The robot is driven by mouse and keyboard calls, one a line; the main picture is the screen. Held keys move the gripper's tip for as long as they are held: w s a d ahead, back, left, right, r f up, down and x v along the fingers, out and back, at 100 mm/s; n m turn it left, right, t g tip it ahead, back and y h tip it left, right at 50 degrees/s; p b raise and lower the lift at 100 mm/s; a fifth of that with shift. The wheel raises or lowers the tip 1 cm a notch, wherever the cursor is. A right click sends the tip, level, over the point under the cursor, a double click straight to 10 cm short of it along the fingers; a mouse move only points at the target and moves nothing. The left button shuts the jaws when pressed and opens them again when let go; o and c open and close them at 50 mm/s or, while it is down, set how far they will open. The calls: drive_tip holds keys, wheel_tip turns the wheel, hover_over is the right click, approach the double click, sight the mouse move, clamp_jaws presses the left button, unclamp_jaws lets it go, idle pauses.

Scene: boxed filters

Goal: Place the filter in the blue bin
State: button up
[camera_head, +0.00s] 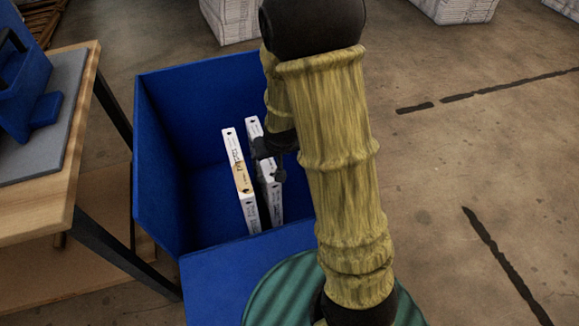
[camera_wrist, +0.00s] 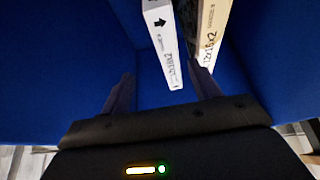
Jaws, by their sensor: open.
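The blue bin (camera_head: 160,165) stands open on the floor, left of my arm. Two thin white boxed filters stand on edge side by side inside it: a left one with a tan label (camera_head: 241,185) and a right one (camera_head: 274,198), partly hidden by my gripper. My gripper (camera_head: 270,163) is inside the bin at the right filter's upper part. In the wrist view its fingers are spread (camera_wrist: 162,72), with one white filter (camera_wrist: 165,48) ahead between them and another, marked 12x16x2 (camera_wrist: 211,38), by the right finger. Contact with either filter cannot be told.
A wooden table (camera_head: 60,205) with a grey mat (camera_head: 40,140) and a blue object (camera_head: 25,95) stands left of the bin. White stacks (camera_head: 232,18) (camera_head: 455,8) stand at the back. The floor at right is clear apart from dark marks.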

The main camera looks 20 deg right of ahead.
drive_tip(key=s+r+g, duration=0.2)
drive_tip(key=s+r, duration=0.6)
drive_tip(key=s, duration=0.6)
drive_tip(key=shift+d+r+g, duration=0.15)
drive_tip(key=shift+d+g, duration=0.25)
drive_tip(key=shift+d, duration=0.05)
drive_tip(key=shift+c, duration=0.2)
